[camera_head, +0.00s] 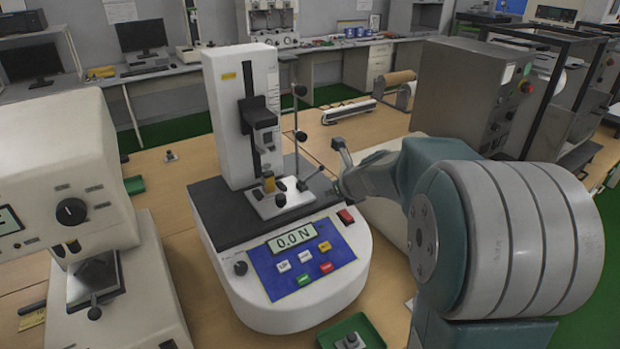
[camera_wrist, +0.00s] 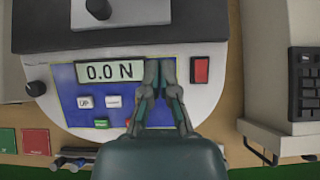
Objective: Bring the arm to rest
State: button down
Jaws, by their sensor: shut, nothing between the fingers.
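My gripper (camera_head: 342,160) reaches in from the right, beside the force tester (camera_head: 243,125), a white upright stand on a rounded base. Its fingers are together and empty. In the wrist view my gripper (camera_wrist: 160,72) hangs over the tester's blue control panel (camera_wrist: 72,103), between the display (camera_wrist: 110,72) reading 0.0 N and the red switch (camera_wrist: 201,70). I cannot tell whether the fingertips touch the panel. In the head view the display (camera_head: 292,236) also reads 0.0 N. My arm fills the right side.
A beige machine (camera_head: 60,160) stands at the left. A green tray (camera_head: 352,333) with a small metal part lies in front of the tester. A large grey cabinet (camera_head: 455,90) with a red button stands behind my arm. Bare wooden table (camera_head: 175,190) shows left of the tester.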

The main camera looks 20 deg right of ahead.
jog(key=s+a+r+n+g, duration=0.1)
jog(key=s+a+r+n, duration=0.2)
jog(key=s+a+n, duration=0.45)
jog(key=s+a+r+n+g, duration=0.1)
jog(key=s+a+r+n, duration=0.1)
jog(key=s+a+n, duration=0.55)
jog(key=s+d+f+n+g+h, duration=0.1)
jog(key=s+d+n+h, duration=0.1)
jog(key=s+n, duration=1.2)
jog(key=n, duration=0.4)
jog(key=shift+s+n+g, duration=0.15)
jog(key=shift+n+g, duration=0.15)
jog(key=shift+n, duration=0.1)
jog(key=shift+d, duration=0.1)
